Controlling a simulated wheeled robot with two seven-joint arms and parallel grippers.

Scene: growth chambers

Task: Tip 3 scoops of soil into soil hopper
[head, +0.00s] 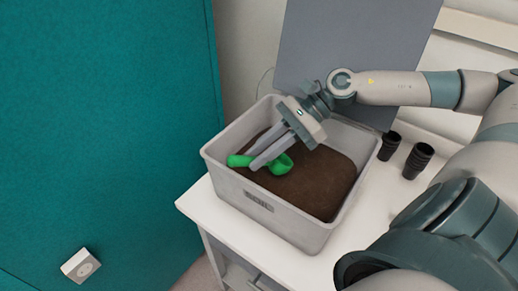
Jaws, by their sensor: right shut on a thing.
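A grey bin (262,214) with a label on its front wall holds dark brown soil (312,183). A green scoop (277,167) is in the bin, low at the soil's left part, with its handle toward the left wall. Whether it touches the soil or has soil in it, I cannot tell. My right gripper (254,159) reaches down into the bin from above and is shut on the scoop. My left gripper is not in view. No soil hopper can be made out for certain.
The bin stands on a white bench (200,204). A grey panel (340,55) rises behind the bin. A teal wall (110,120) with a white socket (81,265) is at left.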

